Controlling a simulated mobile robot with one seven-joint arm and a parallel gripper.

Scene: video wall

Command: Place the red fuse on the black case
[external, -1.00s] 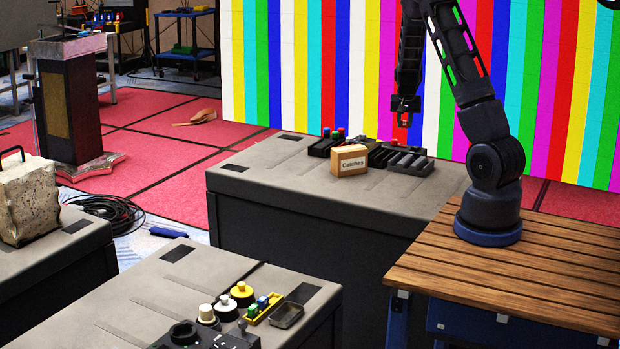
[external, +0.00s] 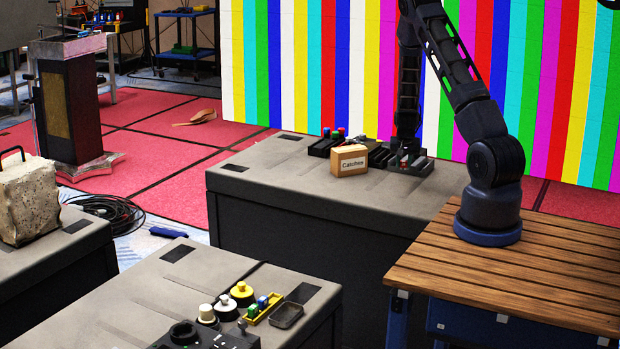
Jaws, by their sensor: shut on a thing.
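My gripper (external: 404,158) is low over the black slotted tray (external: 421,167) on the far large case, right of the box marked Catches. It is shut on the red fuse (external: 403,154), of which only a small red spot shows between the fingers. Whether the fuse touches the tray is too small to tell. The large black case (external: 310,227) has a grey top and carries the tray.
The Catches box (external: 349,161) stands close left of the tray. Behind it is another dark tray (external: 319,149) with red and blue pieces. The front-left of the case top is clear. A striped video wall (external: 300,65) rises behind.

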